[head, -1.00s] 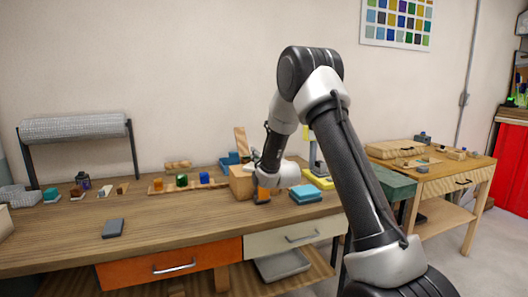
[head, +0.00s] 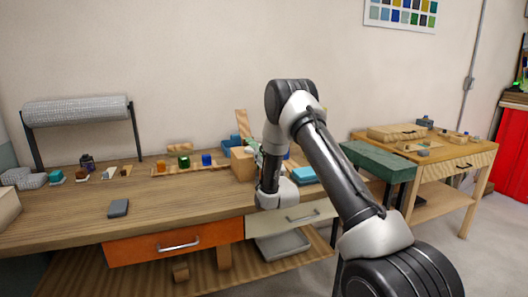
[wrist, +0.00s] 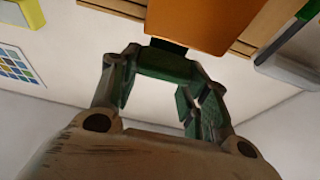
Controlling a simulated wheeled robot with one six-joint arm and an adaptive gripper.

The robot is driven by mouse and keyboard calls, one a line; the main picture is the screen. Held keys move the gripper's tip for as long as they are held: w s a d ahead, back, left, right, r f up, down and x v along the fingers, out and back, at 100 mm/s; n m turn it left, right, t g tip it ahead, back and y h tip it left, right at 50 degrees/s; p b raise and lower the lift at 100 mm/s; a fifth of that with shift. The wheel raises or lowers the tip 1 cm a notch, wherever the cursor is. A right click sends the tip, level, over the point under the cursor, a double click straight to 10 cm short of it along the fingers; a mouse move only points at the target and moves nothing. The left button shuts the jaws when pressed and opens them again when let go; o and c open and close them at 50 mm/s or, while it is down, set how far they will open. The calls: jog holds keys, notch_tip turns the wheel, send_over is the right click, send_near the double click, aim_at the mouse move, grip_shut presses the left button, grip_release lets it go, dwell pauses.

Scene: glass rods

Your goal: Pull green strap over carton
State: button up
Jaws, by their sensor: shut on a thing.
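The carton (head: 241,162) is a plain tan box standing near the back of the wooden bench in the head view. In the wrist view its orange-brown face (wrist: 205,22) fills the top middle. A dark green band, which looks like the green strap (wrist: 167,64), runs between my fingers just below that face. My gripper (wrist: 163,78) is shut on this band, beside the carton. In the head view my own wrist covers most of the gripper and the strap. I cannot tell whether the strap touches the carton.
A blue block (head: 304,174) lies right of my wrist. Coloured cubes stand on a wooden strip (head: 170,171) to the left. A grey block (head: 118,208) lies near the front edge, with clear bench around it. A green-topped stand (head: 380,160) is at the right.

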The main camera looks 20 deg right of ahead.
jog(key=f, duration=0.2)
jog(key=shift+s+f+g, duration=0.2)
jog(key=shift+f+g, duration=0.1)
jog(key=shift+f, duration=0.05)
jog(key=o, duration=1.5)
jog(key=shift+c, duration=0.2)
jog(key=shift+w+r, duration=0.1)
jog(key=shift+r, duration=0.05)
notch_tip(320, 180, up, 10)
